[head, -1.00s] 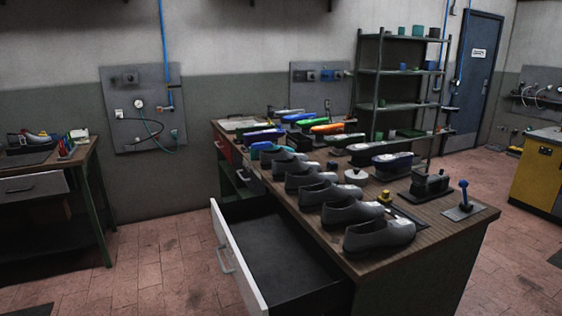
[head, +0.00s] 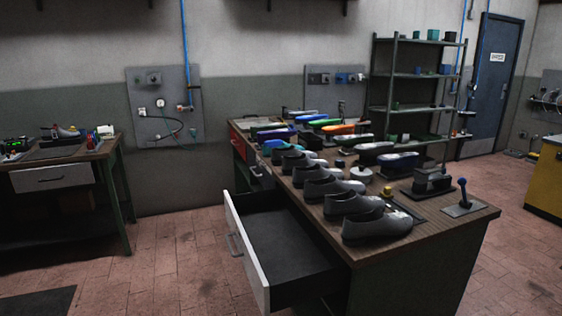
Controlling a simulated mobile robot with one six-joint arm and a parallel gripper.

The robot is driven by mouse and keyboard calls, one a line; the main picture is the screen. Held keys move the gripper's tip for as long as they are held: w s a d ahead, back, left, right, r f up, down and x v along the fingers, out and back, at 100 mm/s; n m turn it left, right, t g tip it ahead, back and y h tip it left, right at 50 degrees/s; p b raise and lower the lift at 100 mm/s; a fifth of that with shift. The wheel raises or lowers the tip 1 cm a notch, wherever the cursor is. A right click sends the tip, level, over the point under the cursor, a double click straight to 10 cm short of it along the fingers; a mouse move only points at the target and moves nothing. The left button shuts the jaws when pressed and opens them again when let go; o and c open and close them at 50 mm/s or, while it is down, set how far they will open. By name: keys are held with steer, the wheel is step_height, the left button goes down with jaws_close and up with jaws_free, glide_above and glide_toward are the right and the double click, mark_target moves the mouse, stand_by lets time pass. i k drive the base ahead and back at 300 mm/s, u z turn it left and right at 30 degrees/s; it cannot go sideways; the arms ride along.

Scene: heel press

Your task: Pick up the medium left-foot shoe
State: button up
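Several grey shoes stand in a row along the left edge of the wooden workbench (head: 440,236). The nearest shoe (head: 375,227) is at the front corner, with another shoe (head: 350,205) just behind it and a further shoe (head: 328,187) behind that. More shoes continue toward the back, partly overlapping. I cannot tell their sizes or left from right foot at this distance. My gripper is not in the view.
An open, empty drawer (head: 290,254) juts from the bench's left side. A blue-knobbed lever (head: 463,200) and dark press block (head: 432,182) stand at right. Coloured lasts (head: 338,129) lie behind. A second bench (head: 54,180) is at left. Floor (head: 185,225) between benches is clear.

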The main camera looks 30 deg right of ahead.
mark_target(294, 153)
steer(key=u, duration=0.2)
steer(key=k, duration=0.55)
steer(key=u, duration=0.9)
steer(key=k, duration=0.7)
steer(key=u, duration=0.3)
steer(key=i, duration=1.6)
steer(key=z, duration=0.25)
steer(key=i, duration=1.05)
steer(key=z, duration=0.35)
steer(key=i, duration=1.8)
steer(key=z, duration=0.2)
